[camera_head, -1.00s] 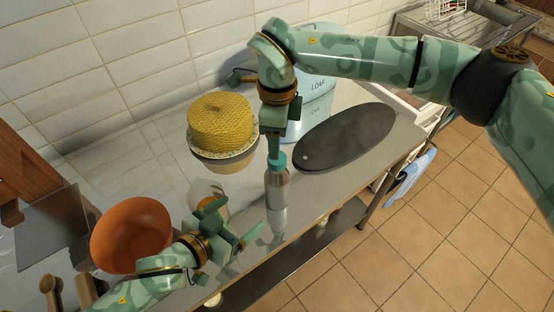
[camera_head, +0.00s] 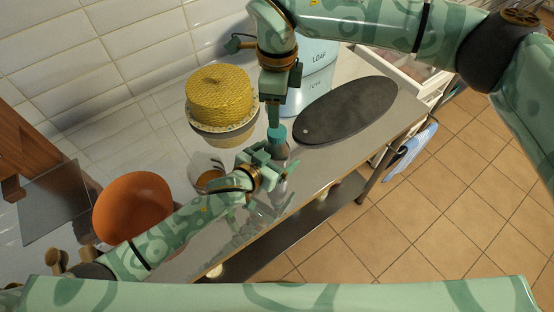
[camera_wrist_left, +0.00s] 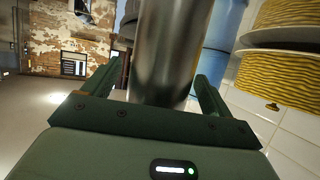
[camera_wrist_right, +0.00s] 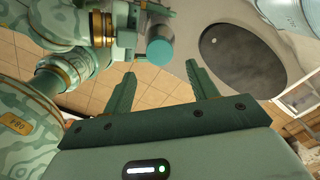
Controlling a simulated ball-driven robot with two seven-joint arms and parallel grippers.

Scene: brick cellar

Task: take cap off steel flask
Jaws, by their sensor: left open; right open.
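The steel flask (camera_head: 281,150) stands upright near the table's front edge, with a teal cap (camera_head: 276,133) on top. My left gripper (camera_head: 272,165) is at its body. In the left wrist view the flask's shiny body (camera_wrist_left: 168,50) stands between the open fingers (camera_wrist_left: 160,85), with no clear grip on it. My right gripper (camera_head: 273,121) points down from above at the cap. In the right wrist view the cap (camera_wrist_right: 160,52) shows just beyond the open fingertips (camera_wrist_right: 161,72), between their lines. My left gripper hides the flask's lower middle in the head view.
A yellow woven round thing (camera_head: 220,94) stands behind and left. A blue bin (camera_head: 315,75) and a dark oval board (camera_head: 346,110) are behind and right. An orange bowl (camera_head: 132,206) and a pale cup (camera_head: 207,173) are to the left.

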